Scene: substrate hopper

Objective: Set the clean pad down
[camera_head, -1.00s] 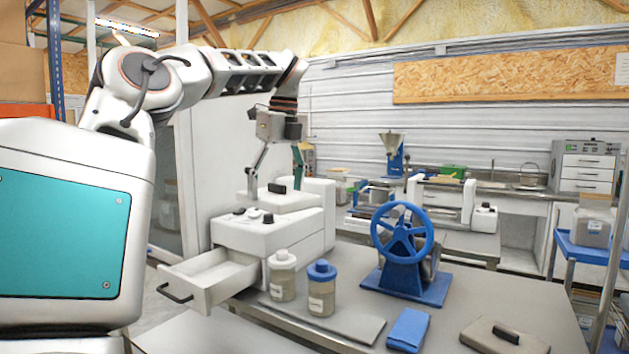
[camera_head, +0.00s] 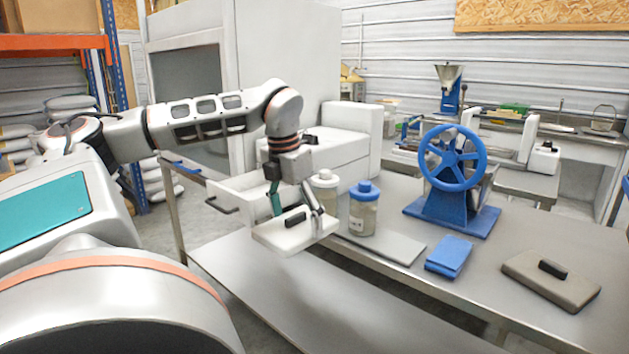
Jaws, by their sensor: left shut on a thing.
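A white pad (camera_head: 274,238) with a black handle (camera_head: 295,217) hangs in my left gripper (camera_head: 297,208), which is shut on that handle. The pad is roughly level and shows in front of the table's near left edge, overlapping the open drawer (camera_head: 252,198) in the picture. A grey-brown pad (camera_head: 530,273) with a similar black handle lies on the table at the right. A bare grey mat (camera_head: 395,246) lies flat near the front edge, to the right of the held pad. My right gripper is not in view.
A jar with a blue lid (camera_head: 363,215) and a white-lidded jar (camera_head: 325,185) stand behind the held pad. A folded blue cloth (camera_head: 449,255) lies right of the mat. A blue handwheel device (camera_head: 455,208) stands behind it. The table (camera_head: 500,245) is clear between cloth and grey-brown pad.

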